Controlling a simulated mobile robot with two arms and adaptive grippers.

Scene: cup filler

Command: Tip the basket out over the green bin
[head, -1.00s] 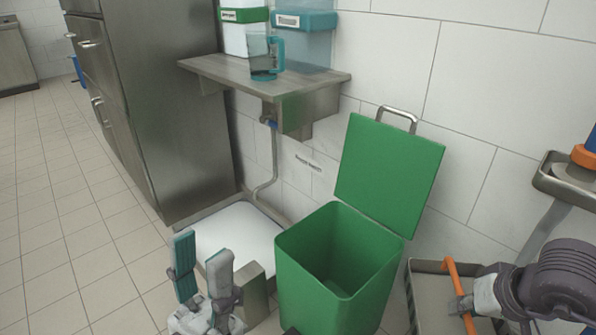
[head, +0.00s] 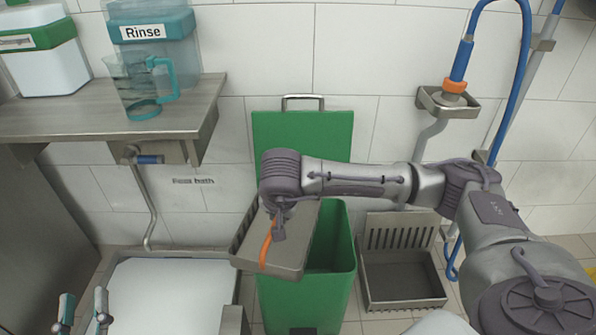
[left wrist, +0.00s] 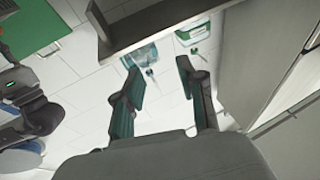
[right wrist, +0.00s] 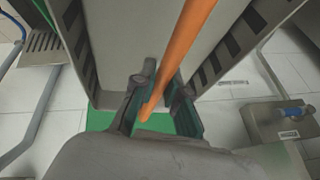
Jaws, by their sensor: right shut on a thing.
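The basket (head: 292,262) is grey with slotted sides and an orange handle (head: 267,247). My right gripper (head: 279,230) is shut on that handle; the right wrist view shows the handle (right wrist: 180,55) between the fingers (right wrist: 158,105). The basket hangs tilted over the left part of the green bin (head: 330,260). The bin's lid (head: 325,135) stands open against the wall. I see no contents in the basket; much of its inside is hidden. My left gripper (head: 82,312) is open and empty at the lower left, also in the left wrist view (left wrist: 160,90).
A grey slotted container (head: 402,285) stands on the floor right of the bin. A white basin (head: 170,290) lies to the left. A shelf (head: 90,115) holds a jug (head: 143,90) and a Rinse tank. A blue hose (head: 527,70) hangs at right.

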